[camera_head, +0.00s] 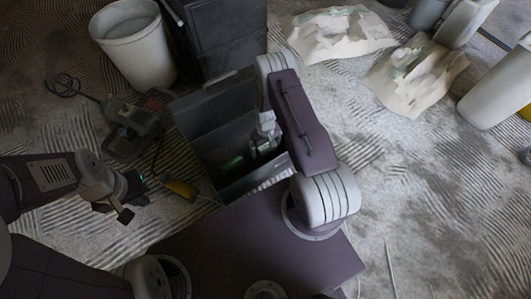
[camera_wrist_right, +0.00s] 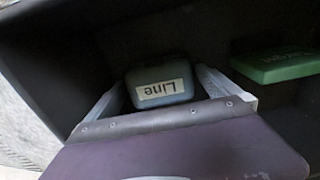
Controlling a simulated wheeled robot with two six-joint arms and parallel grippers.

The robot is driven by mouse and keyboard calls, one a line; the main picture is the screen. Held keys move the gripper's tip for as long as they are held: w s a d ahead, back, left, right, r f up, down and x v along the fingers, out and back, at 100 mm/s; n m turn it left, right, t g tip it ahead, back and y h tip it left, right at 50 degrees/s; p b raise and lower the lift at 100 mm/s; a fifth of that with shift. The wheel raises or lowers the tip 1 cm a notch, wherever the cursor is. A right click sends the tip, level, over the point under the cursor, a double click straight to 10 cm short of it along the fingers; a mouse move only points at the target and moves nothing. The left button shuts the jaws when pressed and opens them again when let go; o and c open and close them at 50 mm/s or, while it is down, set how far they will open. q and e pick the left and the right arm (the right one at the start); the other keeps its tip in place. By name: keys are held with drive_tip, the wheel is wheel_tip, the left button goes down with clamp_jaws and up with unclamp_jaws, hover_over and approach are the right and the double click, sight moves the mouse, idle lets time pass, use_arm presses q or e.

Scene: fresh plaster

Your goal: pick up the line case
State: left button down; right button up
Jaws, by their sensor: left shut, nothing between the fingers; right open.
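The line case (camera_wrist_right: 150,77) is a small grey-blue box with a white label reading "Line", upside down in the right wrist view. It lies inside a dark open box (camera_head: 212,108). My right gripper (camera_wrist_right: 163,84) is open, with one pale finger on each side of the case; whether they touch it is unclear. In the head view my right gripper (camera_head: 264,138) reaches down into the dark box, and the line case is hard to make out there. My left gripper (camera_head: 122,197) is shut and empty, left of the box above the floor.
A green case (camera_wrist_right: 276,65) lies in the same box, to the right in the wrist view. A power tool (camera_head: 135,122) with a cable, a yellow item (camera_head: 180,188) and a white bucket (camera_head: 135,45) stand left of the box. Torn pale bags (camera_head: 338,34) lie at the back.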

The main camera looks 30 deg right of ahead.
drive_tip(key=c, duration=1.5)
